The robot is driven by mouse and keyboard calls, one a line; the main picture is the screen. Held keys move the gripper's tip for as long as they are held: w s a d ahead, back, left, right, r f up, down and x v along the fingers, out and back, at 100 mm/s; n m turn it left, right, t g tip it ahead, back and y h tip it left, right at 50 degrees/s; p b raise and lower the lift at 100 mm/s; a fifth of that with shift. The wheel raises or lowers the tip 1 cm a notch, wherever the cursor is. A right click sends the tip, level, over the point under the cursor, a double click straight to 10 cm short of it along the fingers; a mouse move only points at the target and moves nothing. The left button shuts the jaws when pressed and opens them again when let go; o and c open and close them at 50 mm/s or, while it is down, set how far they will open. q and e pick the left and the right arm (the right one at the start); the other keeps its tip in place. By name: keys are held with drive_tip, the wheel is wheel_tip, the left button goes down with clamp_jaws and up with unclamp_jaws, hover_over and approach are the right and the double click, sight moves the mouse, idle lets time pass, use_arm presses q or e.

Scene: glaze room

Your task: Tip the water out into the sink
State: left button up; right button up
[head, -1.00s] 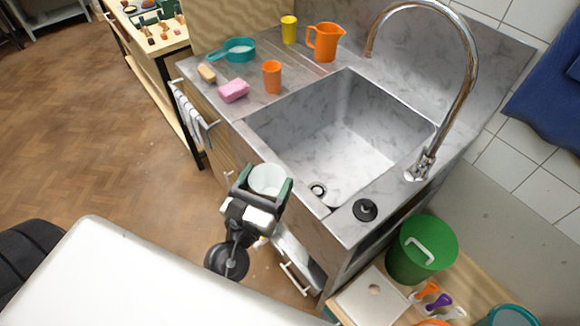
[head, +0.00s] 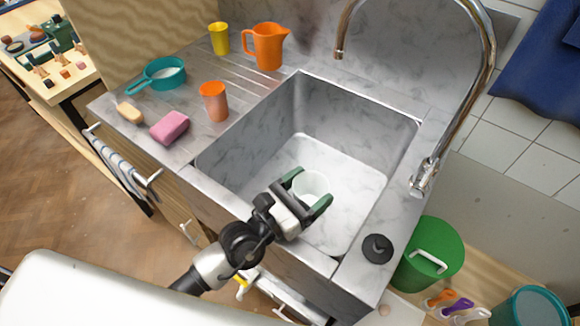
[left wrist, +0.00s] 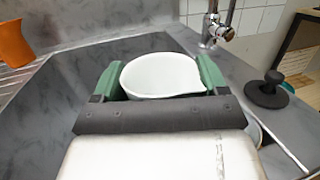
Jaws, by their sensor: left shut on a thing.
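My left gripper (head: 307,190) is shut on a white cup (head: 309,184), with a green finger on each side of it. It holds the cup over the near part of the grey marbled sink (head: 352,166). In the left wrist view the cup (left wrist: 160,76) looks upright between the fingers (left wrist: 158,78); I cannot see any water in it. The chrome tap (head: 487,62) arches over the back right of the sink. My right gripper is not in view.
An orange tumbler (head: 214,103), pink sponge (head: 170,127), teal pan (head: 166,73), yellow cup (head: 219,39) and orange jug (head: 268,47) stand on the left counter. A black plunger-like stopper (head: 377,248) sits on the right rim. A green bucket (head: 432,250) stands beyond it.

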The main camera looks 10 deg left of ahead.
sight(303, 186)
use_arm(q)
drive_tip(key=shift+d+r, duration=0.1)
drive_tip(key=shift+w+a+r+p, duration=0.15)
drive_tip(key=shift+a+r+p, duration=0.1)
drive_tip(key=shift+p, duration=0.35)
drive_tip(key=shift+w+a+r+n+y+p, duration=0.2)
drive_tip(key=shift+w+r+n+y+p, duration=0.25)
drive_tip(key=shift+n+p, duration=0.6)
drive_tip(key=shift+w+a+f+g, duration=0.15)
drive_tip(key=shift+w+f+g, duration=0.15)
drive_tip(key=shift+w+a+f+n+p, duration=0.25)
drive_tip(key=shift+w+f+n+p, duration=0.15)
drive_tip(key=shift+n+p, duration=0.3)
drive_tip(key=w+a+f+n+g+y+b, duration=0.1)
drive_tip(key=w+a+f+n+g, duration=0.1)
drive_tip(key=w+f+n+g, duration=0.2)
drive_tip(key=shift+w+a+f+n, duration=0.15)
drive_tip(key=shift+f+n, duration=0.4)
drive_tip(key=shift+n, duration=0.8)
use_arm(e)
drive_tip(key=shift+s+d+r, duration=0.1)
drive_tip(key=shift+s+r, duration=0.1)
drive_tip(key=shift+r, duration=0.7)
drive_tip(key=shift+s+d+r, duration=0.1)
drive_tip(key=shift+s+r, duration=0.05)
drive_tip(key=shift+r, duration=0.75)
